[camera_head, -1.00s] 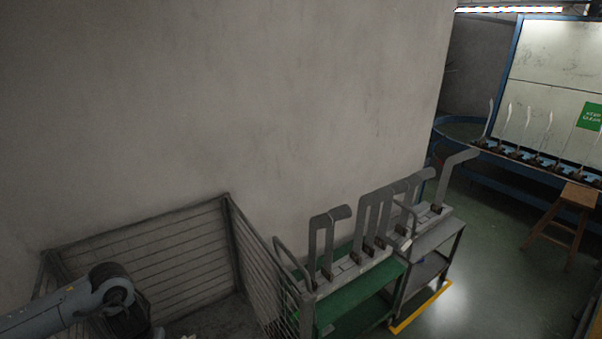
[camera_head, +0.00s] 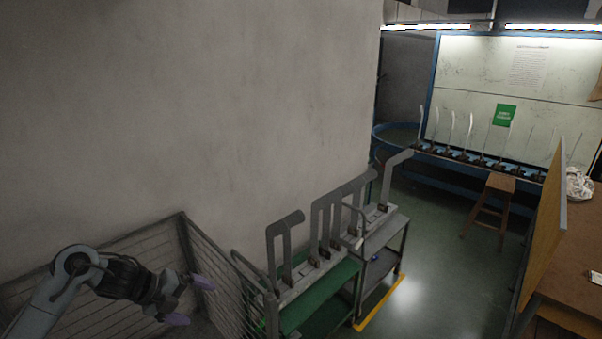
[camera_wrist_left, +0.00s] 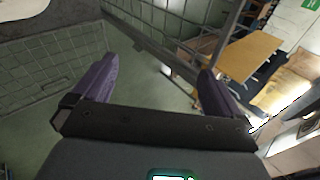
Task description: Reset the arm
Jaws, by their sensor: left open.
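My left gripper (camera_head: 188,302) is at the lower left of the head view, in front of the wire cage. Its two purple fingers are spread wide with nothing between them. In the left wrist view the same fingers (camera_wrist_left: 155,88) stand far apart, with floor and cage mesh beyond them. My right gripper is not in view.
A wire mesh cage (camera_head: 186,232) stands around and behind my left arm. To its right is a green-topped cart (camera_head: 318,284) with several grey sock boards (camera_head: 272,240). A wooden stool (camera_head: 489,204) and a wooden table (camera_head: 575,245) stand further right. Green floor (camera_head: 440,270) between them is clear.

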